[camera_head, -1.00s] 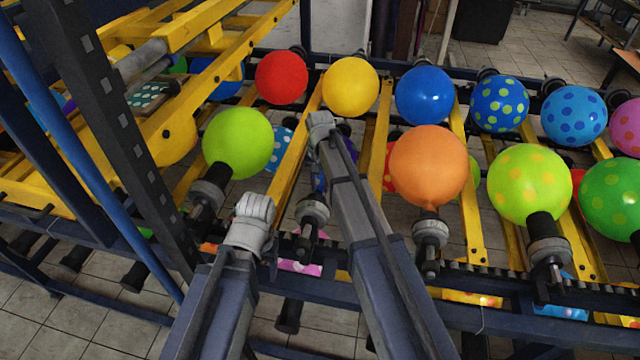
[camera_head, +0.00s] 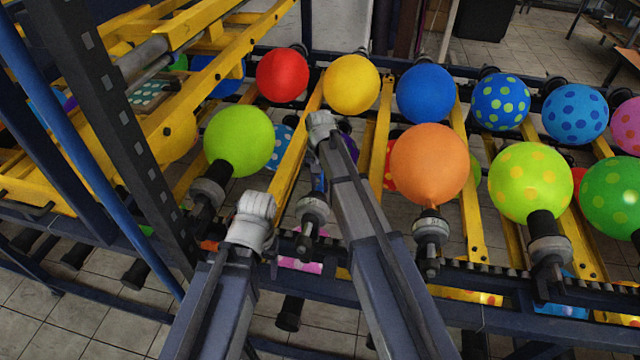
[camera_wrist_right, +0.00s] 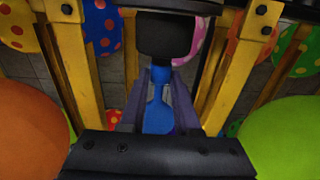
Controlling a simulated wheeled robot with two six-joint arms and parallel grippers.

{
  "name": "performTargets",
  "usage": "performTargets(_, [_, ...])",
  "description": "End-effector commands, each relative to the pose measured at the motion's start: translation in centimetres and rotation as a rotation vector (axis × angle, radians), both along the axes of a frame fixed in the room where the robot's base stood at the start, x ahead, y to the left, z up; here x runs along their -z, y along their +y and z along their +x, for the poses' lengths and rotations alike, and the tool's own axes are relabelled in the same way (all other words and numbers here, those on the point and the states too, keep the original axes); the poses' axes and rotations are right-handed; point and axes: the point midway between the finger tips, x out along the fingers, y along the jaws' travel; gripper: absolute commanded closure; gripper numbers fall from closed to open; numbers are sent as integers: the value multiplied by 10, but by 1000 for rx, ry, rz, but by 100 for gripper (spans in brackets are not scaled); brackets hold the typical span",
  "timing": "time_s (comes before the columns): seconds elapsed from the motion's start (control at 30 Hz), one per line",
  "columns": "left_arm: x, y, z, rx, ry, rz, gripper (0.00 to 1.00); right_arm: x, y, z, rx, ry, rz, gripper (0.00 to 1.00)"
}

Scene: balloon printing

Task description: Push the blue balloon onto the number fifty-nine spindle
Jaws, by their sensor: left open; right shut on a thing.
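An uninflated blue balloon (camera_wrist_right: 158,118) is between the fingers of my right gripper (camera_wrist_right: 162,100) in the right wrist view. The gripper is shut on it. In the head view this spindle appears to be the bare one (camera_head: 312,212) beside my right forearm, with no readable number. My right gripper is mostly hidden behind its arm there. My left gripper (camera_head: 272,243) is open, low and left of that spindle, largely hidden by its wrist.
A green balloon (camera_head: 238,140) is close on the left and an orange one (camera_head: 429,165) close on the right. Red (camera_head: 282,75), yellow (camera_head: 350,85) and blue (camera_head: 425,94) inflated balloons line the far row. A dark upright post (camera_head: 120,120) stands left of my left arm.

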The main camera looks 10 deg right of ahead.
Motion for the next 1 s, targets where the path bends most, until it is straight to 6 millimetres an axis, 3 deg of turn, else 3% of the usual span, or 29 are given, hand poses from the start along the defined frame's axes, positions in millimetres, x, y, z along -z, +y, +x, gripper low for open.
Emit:
performTargets(0.13, [0,0,0,0,0,0,35,0,0,-1,0,2,1,100])
performTargets(0.17, [0,0,0,0,0,0,35,0,0,-1,0,2,1,68])
performTargets(0.47, [0,0,0,0,0,0,35,0,0,0,0,1,0,34])
performTargets(0.77, [-2,0,0,0,0,0,35,-2,0,0,0,1,0,34])
performTargets(1.0, [-21,0,0,0,0,0,35,-21,0,0,0,1,0,34])
